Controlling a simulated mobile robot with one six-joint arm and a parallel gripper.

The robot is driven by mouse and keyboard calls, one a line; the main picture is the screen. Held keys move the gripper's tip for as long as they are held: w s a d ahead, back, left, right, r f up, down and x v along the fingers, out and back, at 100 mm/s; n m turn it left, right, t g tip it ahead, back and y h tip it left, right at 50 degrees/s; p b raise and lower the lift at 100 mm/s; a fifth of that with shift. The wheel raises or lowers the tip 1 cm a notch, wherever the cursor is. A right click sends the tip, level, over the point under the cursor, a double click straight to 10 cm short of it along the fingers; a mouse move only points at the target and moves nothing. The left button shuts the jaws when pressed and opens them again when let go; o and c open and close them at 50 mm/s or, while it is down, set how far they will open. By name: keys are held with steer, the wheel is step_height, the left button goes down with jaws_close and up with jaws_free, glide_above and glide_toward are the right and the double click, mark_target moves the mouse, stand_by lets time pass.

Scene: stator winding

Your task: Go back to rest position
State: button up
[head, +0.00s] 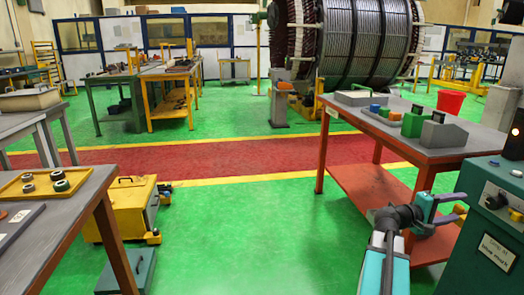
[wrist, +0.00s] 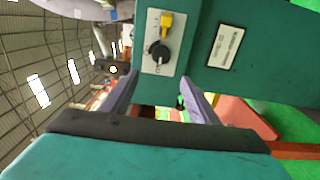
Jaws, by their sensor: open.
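My gripper (head: 458,205) is at the lower right of the head view, low in front of the red-legged table and left of the green control cabinet (head: 480,235). Its two purple-grey fingers point right and stand apart with nothing between them. In the wrist view my gripper (wrist: 158,80) also shows open and empty. The cabinet's panel, with a yellow switch (wrist: 165,24) and a black knob (wrist: 159,52), lies beyond the fingertips. No contact with the cabinet is visible.
The red-legged table (head: 465,143) holds small coloured blocks. A large stator (head: 350,40) stands behind it. On the left are a grey table (head: 85,205) with a yellow tray (head: 40,192) and a yellow toolbox (head: 125,205). The green floor (head: 240,240) in the middle is clear.

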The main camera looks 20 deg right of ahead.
steer(key=w+a+f+n+t+p, duration=0.25)
steer(key=w+a+p, duration=0.2)
steer(key=w, duration=0.25)
steer(key=w+a+f+n+t+p, duration=0.2)
steer(key=w+a+f+p, duration=0.1)
steer(key=w+a, duration=0.4)
steer(key=w+a+f+n+t+y+p, duration=0.1)
steer(key=w+a+f+y+p, duration=0.2)
steer(key=a+f, duration=0.5)
steer(key=w+a+f+n+t+y+p, duration=0.1)
steer(key=w+a+f+y+p, duration=0.2)
steer(key=a+f, duration=0.45)
steer(key=s+a+f+g+y+p, duration=0.1)
steer(key=s+a+f+y+p, duration=0.15)
steer(key=a+f, duration=0.5)
steer(key=s+a+f+g+y+p, duration=0.1)
steer(key=s+a+f+p, duration=0.3)
steer(key=a, duration=0.6)
steer(key=s+a+f+m+g+y+p, duration=0.1)
steer(key=s+a+f+m+g+y, duration=0.1)
steer(key=s+a, duration=0.7)
steer(key=s+a+f+m+g+y+p, duration=0.1)
steer(key=s+a+f+y, duration=0.4)
steer(key=s+a, duration=0.5)
steer(key=a+m+g+y, duration=0.1)
steer(key=a+g, duration=0.1)
steer(key=a, duration=0.1)
steer(key=shift+a+p, duration=0.25)
steer(key=shift+p, duration=0.15)
